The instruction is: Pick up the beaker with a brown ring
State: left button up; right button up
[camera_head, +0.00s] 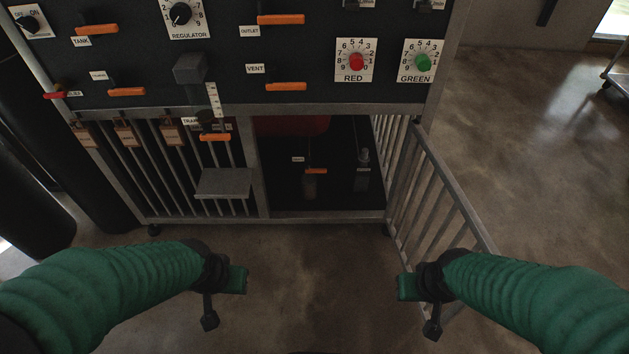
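No beaker with a clear brown ring can be made out. My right gripper (418,300) is at lower right, near the barred gate. Nothing shows held in either gripper. Their finger gaps are not clear.
The black control panel (225,75) has orange handles, a red dial (356,62) and a green dial (423,62). A grey shelf (224,183) juts out at left. A barred gate (437,190) stands open at right. The floor (315,270) between my grippers is clear.

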aim_at(309, 182)
jog(key=i+u, duration=0.15)
jog(key=u, duration=0.25)
jog(key=i+j+u, duration=0.1)
jog(key=u, duration=0.35)
jog(key=i+u, duration=0.25)
jog(key=u, duration=0.15)
jog(key=i+u, duration=0.2)
jog(key=u, duration=0.25)
jog(key=i+u, duration=0.2)
jog(key=u, duration=0.25)
jog(key=i+z, duration=0.1)
jog(key=z, duration=0.15)
jog(key=i+z, duration=0.1)
jog(key=z, duration=0.55)
jog(key=j+z, duration=0.1)
jog(key=z, duration=0.35)
jog(key=j+z, duration=0.1)
jog(key=z, duration=0.3)
jog(key=i+j+z, duration=0.1)
jog(key=z, duration=0.75)
jog(key=i+j+z, duration=0.1)
jog(key=z, duration=1)
jog(key=i, duration=0.3)
